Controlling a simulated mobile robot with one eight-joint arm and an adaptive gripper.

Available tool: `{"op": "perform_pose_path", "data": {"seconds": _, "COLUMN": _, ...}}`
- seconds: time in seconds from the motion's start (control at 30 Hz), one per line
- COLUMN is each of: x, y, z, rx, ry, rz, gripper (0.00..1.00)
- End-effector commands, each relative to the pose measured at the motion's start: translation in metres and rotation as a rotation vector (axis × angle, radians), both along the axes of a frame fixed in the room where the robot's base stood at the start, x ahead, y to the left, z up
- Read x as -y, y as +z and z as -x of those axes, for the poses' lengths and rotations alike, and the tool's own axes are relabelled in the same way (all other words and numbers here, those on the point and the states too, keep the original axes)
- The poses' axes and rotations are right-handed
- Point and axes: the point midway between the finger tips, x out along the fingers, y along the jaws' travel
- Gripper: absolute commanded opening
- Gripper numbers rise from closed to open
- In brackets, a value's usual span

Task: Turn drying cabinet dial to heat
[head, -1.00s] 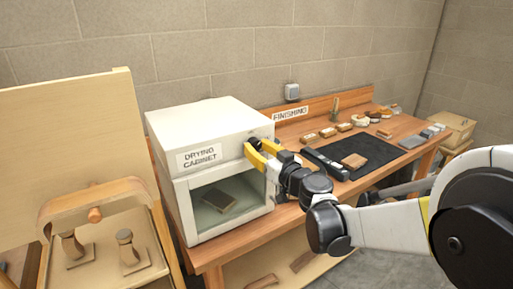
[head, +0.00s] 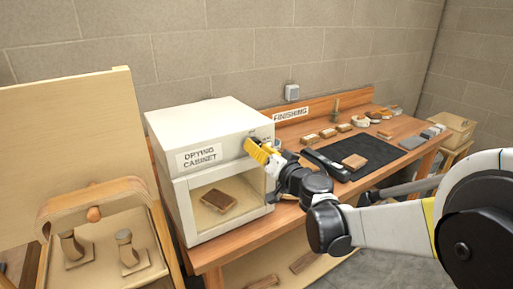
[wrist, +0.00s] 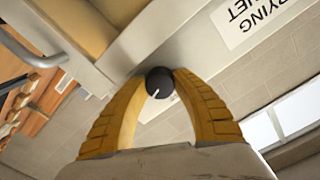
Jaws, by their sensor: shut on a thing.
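The white drying cabinet (head: 222,152) stands on the left end of the wooden bench, with a "DRYING CABINET" label (head: 199,157) on its upper front. Its dial (wrist: 160,82) is a black round knob with a white pointer line, seen in the wrist view. My gripper (wrist: 159,80) has its yellow fingers shut on the dial, one on each side. In the head view my gripper (head: 259,150) hides the dial at the right of the cabinet front. The cabinet's window shows a brown block (head: 218,201) inside, under a warm light. The dial's markings are too small to read.
The bench holds a black mat (head: 342,150) with a wooden block (head: 354,161) on it, and several small pieces behind. A "FINISHING" sign (head: 291,113) is at the back. A wooden rack with curved parts (head: 95,205) stands left of the cabinet.

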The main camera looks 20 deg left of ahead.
Motion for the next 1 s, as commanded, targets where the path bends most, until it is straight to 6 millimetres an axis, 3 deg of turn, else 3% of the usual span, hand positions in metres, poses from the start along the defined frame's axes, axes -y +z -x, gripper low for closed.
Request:
{"op": "perform_pose_path", "data": {"seconds": 0.33, "x": -0.0002, "y": -0.0002, "z": 0.0002, "rx": -0.002, "ry": 0.001, "rz": -0.001, "gripper": 0.03}}
{"op": "perform_pose_path", "data": {"seconds": 0.37, "x": -0.0002, "y": -0.0002, "z": 0.0002, "rx": -0.002, "ry": 0.001, "rz": -0.001, "gripper": 0.42}}
{"op": "perform_pose_path", "data": {"seconds": 0.4, "x": -0.0002, "y": -0.0002, "z": 0.0002, "rx": -0.001, "ry": 0.001, "rz": 0.000, "gripper": 0.54}}
{"op": "perform_pose_path", "data": {"seconds": 0.43, "x": -0.0002, "y": -0.0001, "z": 0.0002, "rx": 0.000, "ry": 0.001, "rz": -0.001, "gripper": 0.58}}
{"op": "perform_pose_path", "data": {"seconds": 0.83, "x": 0.0000, "y": -0.0001, "z": 0.0000, "rx": 0.006, "ry": 0.000, "rz": 0.005, "gripper": 0.58}}
{"op": "perform_pose_path", "data": {"seconds": 1.0, "x": 0.0002, "y": 0.0002, "z": -0.0002, "rx": 0.092, "ry": 0.000, "rz": 0.079, "gripper": 0.58}}
